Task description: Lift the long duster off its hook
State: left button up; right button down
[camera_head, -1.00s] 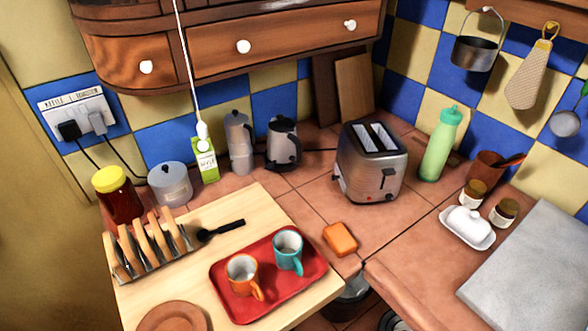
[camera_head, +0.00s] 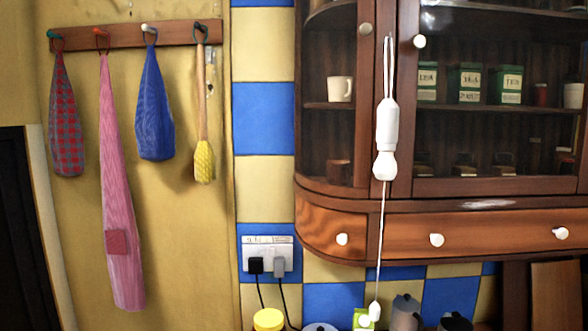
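Several items hang from a wooden hook rail (camera_head: 125,35) on the yellow wall at the left of the head view. The longest is a pink striped cloth (camera_head: 120,190) with a red patch, hanging from the red hook (camera_head: 101,33). At the rail's right end hangs a wooden-handled tool with a knobbly yellow head (camera_head: 204,162), on a dark hook (camera_head: 200,30). I cannot tell for sure which of these two is the long duster. A red-and-blue checked cloth (camera_head: 66,120) and a shorter blue cloth (camera_head: 154,105) hang either side of the pink cloth. Neither gripper is in view.
A wall cabinet (camera_head: 440,207) fills the right side. A white fitting (camera_head: 387,125) with a long cord hangs in front of it. Below the blue cloth and yellow head, the wall is bare. A socket (camera_head: 266,257) with plugs is lower centre; a dark opening (camera_head: 25,230) is far left.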

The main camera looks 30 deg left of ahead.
aim_at(205, 158)
jog(key=u, duration=1.55)
